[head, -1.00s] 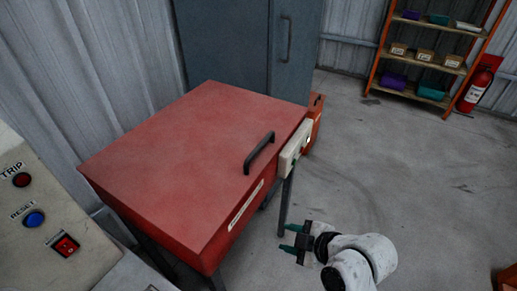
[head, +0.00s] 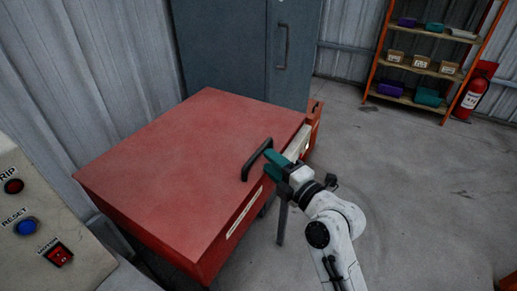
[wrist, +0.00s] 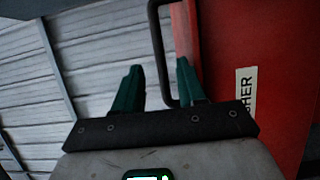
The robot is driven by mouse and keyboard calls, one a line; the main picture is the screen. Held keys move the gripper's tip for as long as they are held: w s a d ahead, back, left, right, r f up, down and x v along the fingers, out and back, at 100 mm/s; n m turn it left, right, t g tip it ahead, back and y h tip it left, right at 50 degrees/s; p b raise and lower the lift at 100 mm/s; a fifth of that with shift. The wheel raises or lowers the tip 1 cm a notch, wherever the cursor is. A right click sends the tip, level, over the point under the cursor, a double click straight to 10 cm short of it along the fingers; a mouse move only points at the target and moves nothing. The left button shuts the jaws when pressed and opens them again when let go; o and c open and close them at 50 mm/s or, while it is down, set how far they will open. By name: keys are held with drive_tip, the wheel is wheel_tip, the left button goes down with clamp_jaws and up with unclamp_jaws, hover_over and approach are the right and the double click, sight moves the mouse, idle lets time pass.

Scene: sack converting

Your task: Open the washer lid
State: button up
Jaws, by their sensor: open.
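The washer is a red box (head: 190,250) with a flat red lid (head: 165,155) that lies shut. A black bar handle (head: 256,158) stands on the lid near its right edge. My gripper (head: 273,159) is at this handle, coming in from the right with teal fingers. In the wrist view the fingers (wrist: 158,82) are open and apart, and the handle (wrist: 157,40) shows between them, closer to the right finger. I cannot tell whether a finger touches it. A white label (wrist: 246,95) on the red front is partly cut off and reads "SHER".
A control panel (head: 45,205) with red and blue buttons stands at the lower left. A grey cabinet (head: 235,50) stands behind the washer. Orange shelves (head: 425,55) and a fire extinguisher (head: 473,95) are at the far right. The floor (head: 410,180) on the right is clear.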

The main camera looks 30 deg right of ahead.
sight(260, 154)
drive_tip(key=w, duration=0.2)
drive_tip(key=w+p, duration=0.1)
drive_tip(key=w, duration=0.2)
drive_tip(key=shift+w+a, duration=0.4)
clamp_jaws()
